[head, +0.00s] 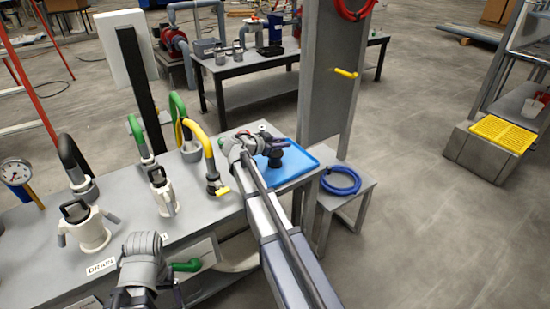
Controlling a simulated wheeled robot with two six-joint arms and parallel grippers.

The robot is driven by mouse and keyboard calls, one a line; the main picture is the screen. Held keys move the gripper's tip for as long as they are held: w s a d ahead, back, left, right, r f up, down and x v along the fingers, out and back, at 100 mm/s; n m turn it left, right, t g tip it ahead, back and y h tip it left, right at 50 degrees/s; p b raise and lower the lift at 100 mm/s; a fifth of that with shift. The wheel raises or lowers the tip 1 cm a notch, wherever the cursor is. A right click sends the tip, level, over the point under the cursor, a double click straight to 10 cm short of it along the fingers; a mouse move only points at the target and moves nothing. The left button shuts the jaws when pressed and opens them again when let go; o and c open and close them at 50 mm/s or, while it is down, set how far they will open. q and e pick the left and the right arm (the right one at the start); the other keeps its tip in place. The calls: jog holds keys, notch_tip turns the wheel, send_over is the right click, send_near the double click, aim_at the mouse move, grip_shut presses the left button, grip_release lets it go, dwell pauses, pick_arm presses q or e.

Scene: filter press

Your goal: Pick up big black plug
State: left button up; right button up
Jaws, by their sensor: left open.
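A big black plug (276,158) with a round flared base stands in the blue tray (305,169) at the right end of the grey bench. My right gripper (264,144) reaches over the tray, right beside the top of the plug. Its fingers are small and dark against the plug, so I cannot tell whether they are shut or touching it. My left gripper (147,294) is at the bottom left, by the bench's front edge, open and far from the plug. Its fingertips are partly hidden.
White valve fittings (88,232) and curved green, yellow and black hoses stand along the bench left of the tray. A grey post (330,80) with a yellow handle rises behind it. A blue hose coil (341,181) lies on a low stand to the right. Open floor lies further right.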

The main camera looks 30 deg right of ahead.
grip_shut()
dwell(0.4)
notch_tip(320, 180, up, 10)
jog(key=p, duration=1)
